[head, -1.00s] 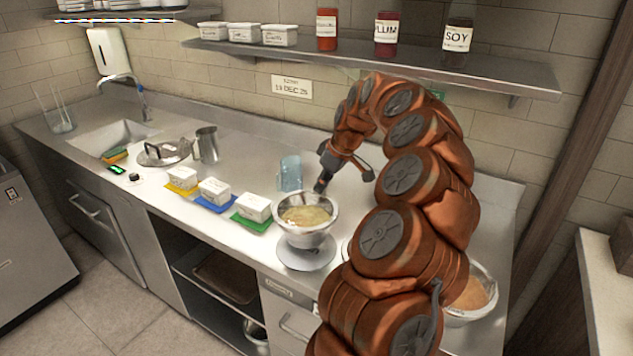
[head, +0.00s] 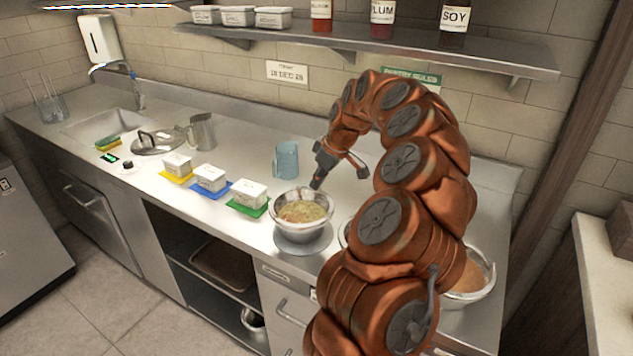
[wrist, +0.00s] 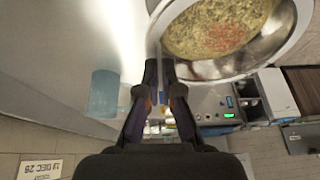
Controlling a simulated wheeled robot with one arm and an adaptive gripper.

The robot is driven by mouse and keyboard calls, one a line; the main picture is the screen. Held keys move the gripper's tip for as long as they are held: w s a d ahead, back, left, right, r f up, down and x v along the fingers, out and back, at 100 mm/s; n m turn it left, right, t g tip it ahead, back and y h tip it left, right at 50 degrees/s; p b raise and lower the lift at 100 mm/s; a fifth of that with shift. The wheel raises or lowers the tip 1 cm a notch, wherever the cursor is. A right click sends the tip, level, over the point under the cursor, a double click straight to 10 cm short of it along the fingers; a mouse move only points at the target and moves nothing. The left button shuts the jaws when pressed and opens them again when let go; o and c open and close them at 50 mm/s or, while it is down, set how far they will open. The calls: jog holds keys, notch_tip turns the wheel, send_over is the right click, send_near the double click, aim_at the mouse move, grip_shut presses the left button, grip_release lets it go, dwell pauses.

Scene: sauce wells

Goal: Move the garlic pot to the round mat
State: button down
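White labelled pots stand on square mats on the counter: one (head: 177,163) on yellow, one (head: 210,178) on blue, one (head: 248,193) on green. Their lettering is too small to read, so I cannot tell which is garlic. A round grey mat (head: 303,248) lies under a steel bowl (head: 301,228) of pale food with reddish specks. The bowl fills the upper right of the wrist view (wrist: 262,64). My gripper (head: 317,185) is at the bowl's back rim. In the wrist view its fingertips (wrist: 161,66) are close together by the rim; whether they grip it is unclear.
A blue cup (head: 286,160) stands behind the bowl. A steel jug (head: 201,132), a lid (head: 157,142) and the sink (head: 106,125) are further left. Another bowl (head: 470,295) is partly behind my arm. More white pots (head: 238,16) and bottles (head: 454,20) are on the shelf.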

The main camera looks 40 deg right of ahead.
jog(key=shift+f+b, duration=0.25)
jog(key=shift+b, duration=0.25)
dwell(0.6)
jog(key=c, duration=1.2)
grip_release()
jog(key=shift+c, duration=0.2)
jog(key=o, duration=0.6)
jog(key=shift+o, duration=0.2)
jog(key=shift+w, duration=0.1)
jog(key=shift+r, duration=0.1)
jog(key=shift+r+p, duration=1.1)
jog(key=shift+r, duration=4.25)
